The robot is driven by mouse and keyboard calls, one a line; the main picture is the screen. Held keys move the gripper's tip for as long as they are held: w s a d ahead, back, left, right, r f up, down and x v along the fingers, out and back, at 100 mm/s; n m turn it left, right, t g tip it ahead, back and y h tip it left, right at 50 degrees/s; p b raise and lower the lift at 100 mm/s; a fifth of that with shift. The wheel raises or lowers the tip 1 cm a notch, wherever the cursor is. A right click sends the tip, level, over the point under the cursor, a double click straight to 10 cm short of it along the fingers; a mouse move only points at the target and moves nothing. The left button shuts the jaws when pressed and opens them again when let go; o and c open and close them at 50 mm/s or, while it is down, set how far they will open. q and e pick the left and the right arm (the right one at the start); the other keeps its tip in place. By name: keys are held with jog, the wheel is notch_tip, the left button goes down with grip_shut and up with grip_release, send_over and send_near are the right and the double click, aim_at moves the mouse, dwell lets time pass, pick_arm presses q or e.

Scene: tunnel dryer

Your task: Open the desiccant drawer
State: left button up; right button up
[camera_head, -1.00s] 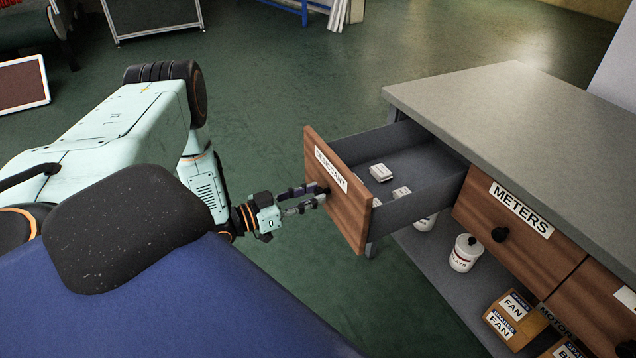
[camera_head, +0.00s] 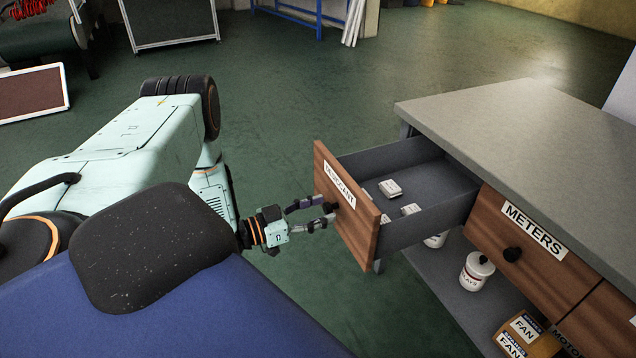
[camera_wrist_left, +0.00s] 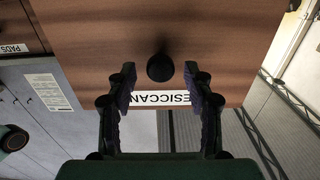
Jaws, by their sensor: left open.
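The desiccant drawer (camera_head: 372,234) has a brown wooden front with a white label, and it stands pulled out from the grey bench. Several small white packs (camera_head: 390,188) lie inside it. Its dark round knob (camera_wrist_left: 160,67) shows in the left wrist view, just beyond and between the fingertips. My left gripper (camera_head: 331,211) is open in front of the drawer face, near the knob. In the left wrist view its two fingers (camera_wrist_left: 162,84) are spread apart with nothing between them. My right gripper is not in view.
The grey bench (camera_head: 520,120) fills the right, with the shut METERS drawer (camera_head: 528,240) beside the open one. A white tub (camera_head: 476,271) and cardboard boxes (camera_head: 524,335) sit on the lower shelf. Green floor (camera_head: 290,130) is clear behind the arm.

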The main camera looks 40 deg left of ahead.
pick_arm(q)
jog(key=shift+s, duration=0.1)
jog(key=v, duration=1.1)
jog(key=shift+s+a, duration=0.15)
jog(key=shift+s, duration=0.25)
notch_tip(320, 180, down, 5)
jog(key=a+n+g+y, duration=0.2)
jog(key=n+y, duration=0.2)
jog(key=s+d+f+n+g+y, duration=0.15)
jog(key=d+f+n+g, duration=0.25)
jog(key=d+f+g, duration=0.5)
jog(key=s+d+r+m+g, duration=0.1)
jog(key=s+d+r+g, duration=0.1)
jog(key=s+d, duration=0.5)
jog(key=s+d+r+m+g+y, duration=0.1)
jog(key=s+d+r+m+g, duration=0.1)
jog(key=s+d, duration=0.6)
jog(key=shift+s+d+g, duration=0.3)
jog(key=shift+d+g, duration=0.15)
jog(key=shift+g, duration=0.35)
